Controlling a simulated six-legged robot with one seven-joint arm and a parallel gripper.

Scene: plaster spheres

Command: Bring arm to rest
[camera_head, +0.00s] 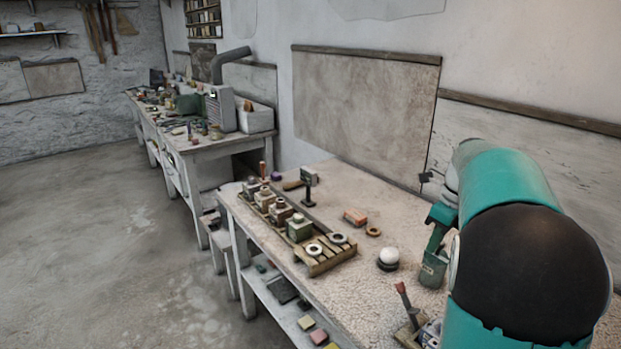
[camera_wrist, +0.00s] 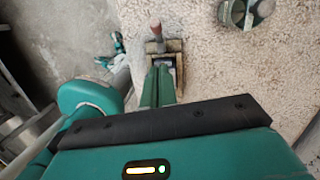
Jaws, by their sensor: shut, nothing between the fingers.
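My gripper (camera_wrist: 159,70) shows in the wrist view as two green fingers lying together, shut and empty. The fingers point at a small wooden box (camera_wrist: 176,48) with a handled tool (camera_wrist: 156,30) in or beside it. Whether they touch the box I cannot tell. In the head view my teal and black arm is bent at the right, over the near end of the workbench (camera_head: 350,300). I cannot make out the fingertips there.
A white sphere (camera_head: 389,256) sits on a dark base on the bench. A wooden rack (camera_head: 325,262) with several blocks lies along its left edge. A brick-coloured block (camera_head: 355,217) and a small ring (camera_head: 373,232) lie behind. The floor (camera_head: 100,250) at left is clear.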

